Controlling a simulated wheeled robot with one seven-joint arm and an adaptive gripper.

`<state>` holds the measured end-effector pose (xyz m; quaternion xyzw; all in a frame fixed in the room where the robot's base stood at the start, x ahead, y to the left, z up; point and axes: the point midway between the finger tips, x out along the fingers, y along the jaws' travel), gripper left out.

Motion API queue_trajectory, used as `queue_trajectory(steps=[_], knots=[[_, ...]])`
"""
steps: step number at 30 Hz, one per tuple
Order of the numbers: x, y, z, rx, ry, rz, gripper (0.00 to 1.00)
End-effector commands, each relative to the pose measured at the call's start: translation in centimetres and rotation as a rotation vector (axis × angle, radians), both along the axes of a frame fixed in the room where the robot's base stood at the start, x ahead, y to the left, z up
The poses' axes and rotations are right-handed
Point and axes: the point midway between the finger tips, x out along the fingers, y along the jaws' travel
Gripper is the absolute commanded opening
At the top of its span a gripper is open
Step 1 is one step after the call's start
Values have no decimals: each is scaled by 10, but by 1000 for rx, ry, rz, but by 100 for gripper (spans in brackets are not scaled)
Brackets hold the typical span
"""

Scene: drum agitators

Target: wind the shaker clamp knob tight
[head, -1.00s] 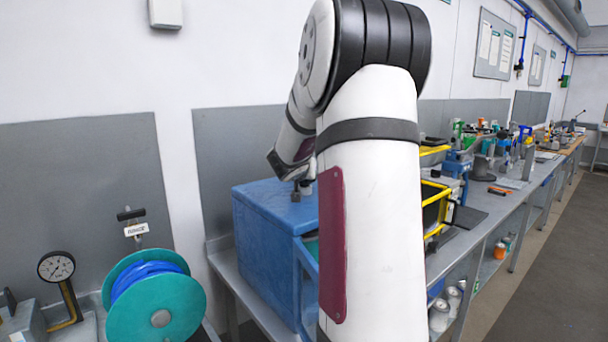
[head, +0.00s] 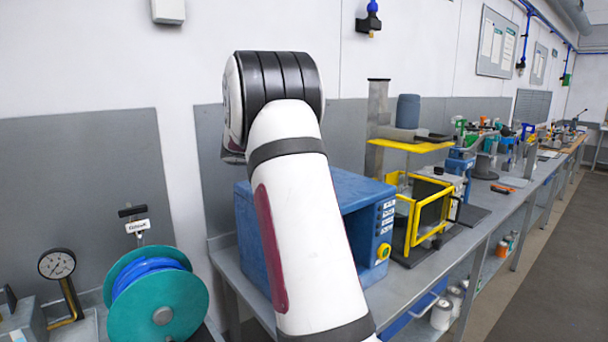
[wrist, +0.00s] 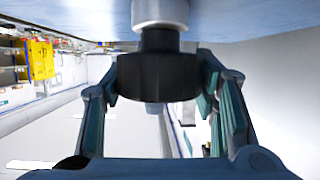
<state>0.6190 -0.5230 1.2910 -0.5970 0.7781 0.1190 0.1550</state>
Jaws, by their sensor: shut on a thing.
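The black clamp knob (wrist: 158,77) shows in the wrist view, a dark ribbed knob under a silver collar (wrist: 160,14) against a pale blue surface. My gripper (wrist: 160,86) has one finger on each side of the knob and is shut on it. The right finger meets the knob's edge. A small grey stub shows below the knob. In the head view the blue shaker cabinet (head: 358,190) stands on the bench with its front open. My arm covers part of it and hides the gripper and knob there.
A yellow-framed machine (head: 428,212) stands right of the cabinet on the grey bench (head: 480,235). A teal reel with blue hose (head: 165,305) and a dial gauge (head: 57,264) are at left. The aisle floor (head: 540,270) at right is clear.

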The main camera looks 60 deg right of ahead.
Motion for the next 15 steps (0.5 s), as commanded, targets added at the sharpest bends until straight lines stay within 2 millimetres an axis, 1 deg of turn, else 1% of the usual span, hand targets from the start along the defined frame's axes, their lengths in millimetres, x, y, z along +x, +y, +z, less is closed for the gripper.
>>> queue_trajectory(steps=[1, 9, 15], knots=[[4, -1, -4, -3, -2, -46, 26], [2, -1, -5, -2, -1, -276, 26], [1, -1, -4, 0, -1, -398, 26]])
